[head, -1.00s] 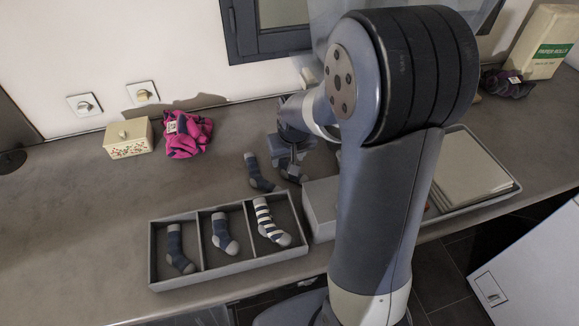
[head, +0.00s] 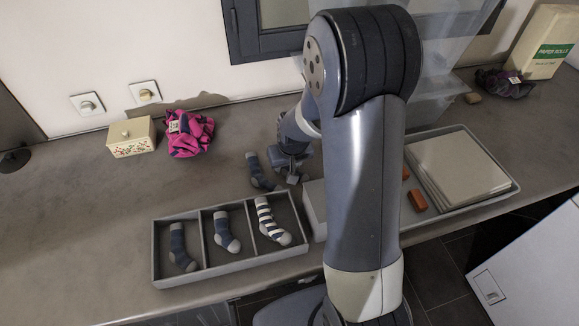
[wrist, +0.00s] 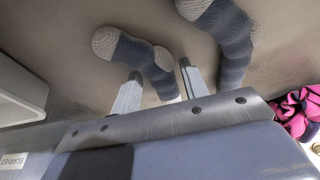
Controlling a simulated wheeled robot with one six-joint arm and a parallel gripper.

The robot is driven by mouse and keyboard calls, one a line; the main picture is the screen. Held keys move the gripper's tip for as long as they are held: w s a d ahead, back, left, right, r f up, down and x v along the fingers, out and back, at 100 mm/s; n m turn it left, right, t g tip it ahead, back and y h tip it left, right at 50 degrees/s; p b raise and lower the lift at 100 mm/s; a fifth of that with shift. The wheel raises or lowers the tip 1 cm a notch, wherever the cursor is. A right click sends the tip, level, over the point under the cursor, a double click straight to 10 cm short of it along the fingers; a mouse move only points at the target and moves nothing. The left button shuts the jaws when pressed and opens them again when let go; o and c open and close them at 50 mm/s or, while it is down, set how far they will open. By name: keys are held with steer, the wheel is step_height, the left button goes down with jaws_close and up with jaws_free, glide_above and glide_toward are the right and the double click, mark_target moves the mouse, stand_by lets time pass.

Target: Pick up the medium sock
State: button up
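Two blue-grey socks lie on the counter behind the tray; no size marks show, so I cannot tell which is medium. One sock (head: 258,172) lies just left of my gripper (head: 289,168) and shows at upper right in the wrist view (wrist: 228,38). The other sock (wrist: 138,52) has a pale toe and is mostly hidden under my gripper in the head view. In the wrist view my gripper (wrist: 160,88) is open, with a finger on each side of this sock's lower part. Contact is not clear.
A grey three-compartment tray (head: 205,276) at the front holds two blue-grey socks and a striped sock (head: 268,222). A pink-purple cloth (head: 190,135) and a cream box (head: 131,138) stand behind left. A grey box (head: 314,205) is close right. The left counter is clear.

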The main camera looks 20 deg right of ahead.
steer(key=c, duration=0.8)
steer(key=shift+o, duration=0.2)
